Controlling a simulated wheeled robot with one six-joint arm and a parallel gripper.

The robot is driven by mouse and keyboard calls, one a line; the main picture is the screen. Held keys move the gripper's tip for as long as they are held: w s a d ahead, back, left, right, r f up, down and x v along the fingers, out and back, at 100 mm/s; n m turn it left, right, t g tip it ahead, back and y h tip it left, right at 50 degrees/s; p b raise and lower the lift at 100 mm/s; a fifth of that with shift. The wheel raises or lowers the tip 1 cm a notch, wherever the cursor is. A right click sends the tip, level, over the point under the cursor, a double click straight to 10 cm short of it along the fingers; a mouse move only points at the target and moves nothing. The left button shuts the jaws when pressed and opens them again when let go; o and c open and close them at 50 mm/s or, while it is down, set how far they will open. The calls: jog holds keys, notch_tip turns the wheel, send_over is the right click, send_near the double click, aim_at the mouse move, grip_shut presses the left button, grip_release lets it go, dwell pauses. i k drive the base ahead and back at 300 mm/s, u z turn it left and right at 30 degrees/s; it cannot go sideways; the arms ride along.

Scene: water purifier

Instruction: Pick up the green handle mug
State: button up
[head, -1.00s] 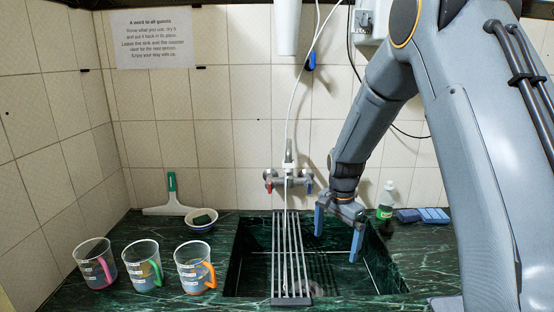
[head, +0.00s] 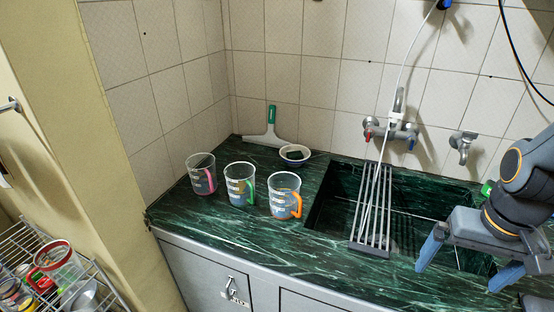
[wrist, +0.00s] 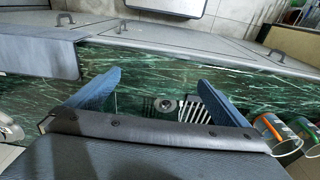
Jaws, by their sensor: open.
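The green handle mug (head: 238,184) is a clear cup with a green handle. It stands upright on the green marble counter, between the pink handle mug (head: 202,174) and the orange handle mug (head: 283,196). My gripper (head: 462,270) is open and empty at the right, over the sink side, well apart from the mugs. In the wrist view my gripper (wrist: 165,98) has its blue fingers wide apart above the sink. The orange handle mug (wrist: 275,135) shows at the lower right there, with another mug partly cut off beside it.
The sink (head: 330,205) with a metal rack (head: 372,210) across it lies between my gripper and the mugs. A tap (head: 390,130), a bowl (head: 295,155) and a squeegee (head: 267,137) are behind. A wire rack (head: 30,255) stands at lower left. Counter in front of the mugs is clear.

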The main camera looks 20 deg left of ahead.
aim_at(240, 175)
jog(key=k, duration=1.1)
jog(key=u, duration=0.65)
jog(key=i, duration=0.9)
